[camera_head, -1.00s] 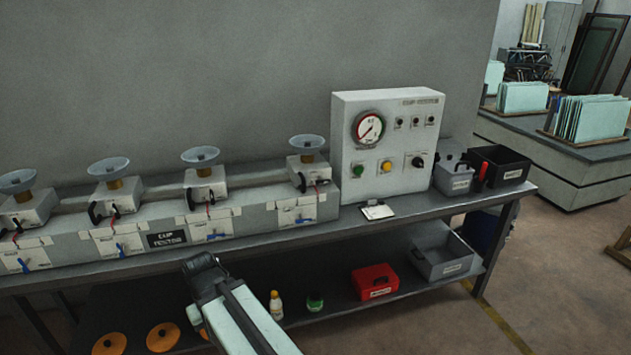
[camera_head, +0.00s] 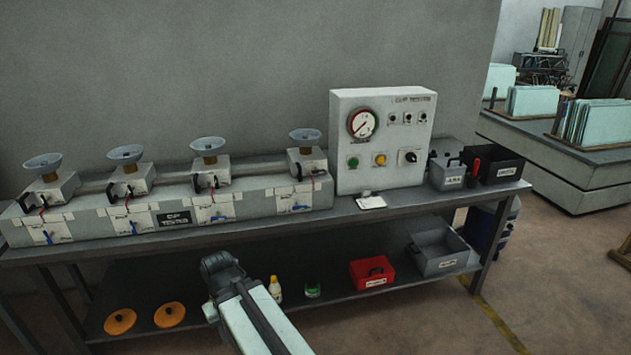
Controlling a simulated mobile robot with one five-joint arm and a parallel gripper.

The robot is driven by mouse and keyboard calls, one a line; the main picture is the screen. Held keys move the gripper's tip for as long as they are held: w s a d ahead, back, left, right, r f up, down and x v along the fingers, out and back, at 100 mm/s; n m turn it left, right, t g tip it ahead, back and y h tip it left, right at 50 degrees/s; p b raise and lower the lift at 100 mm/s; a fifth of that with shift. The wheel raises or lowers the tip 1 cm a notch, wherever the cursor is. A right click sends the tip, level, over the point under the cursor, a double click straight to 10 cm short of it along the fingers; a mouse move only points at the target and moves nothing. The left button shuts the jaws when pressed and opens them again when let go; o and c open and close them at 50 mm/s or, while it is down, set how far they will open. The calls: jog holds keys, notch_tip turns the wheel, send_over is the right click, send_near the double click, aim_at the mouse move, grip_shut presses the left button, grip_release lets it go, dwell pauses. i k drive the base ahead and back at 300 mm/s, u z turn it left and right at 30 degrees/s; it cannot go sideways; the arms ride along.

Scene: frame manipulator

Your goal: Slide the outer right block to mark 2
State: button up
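Several sliding blocks, each with a grey suction cup on top, stand in a row on a long grey rail base (camera_head: 100,218) on the bench. The outer right block (camera_head: 307,162) is at the rail's right end, close to the control box. The other blocks (camera_head: 210,173), (camera_head: 131,179) and (camera_head: 49,188) stand to its left. White labels with blue levers sit on the base's front; the mark numbers are too small to read. My arm (camera_head: 250,318) reaches up from the bottom, below and left of the outer right block, apart from it. My gripper's fingers cannot be made out.
A control box (camera_head: 382,140) with a gauge stands right of the rail. A white pad (camera_head: 370,201) lies before it. A grey bin (camera_head: 446,173) and black bin (camera_head: 494,164) are at the bench's right end. The lower shelf holds orange discs (camera_head: 120,321), bottles and a red box (camera_head: 372,273).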

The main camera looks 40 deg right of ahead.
aim_at(301, 160)
jog(key=u, duration=0.45)
jog(key=i, duration=0.95)
jog(key=u, duration=0.05)
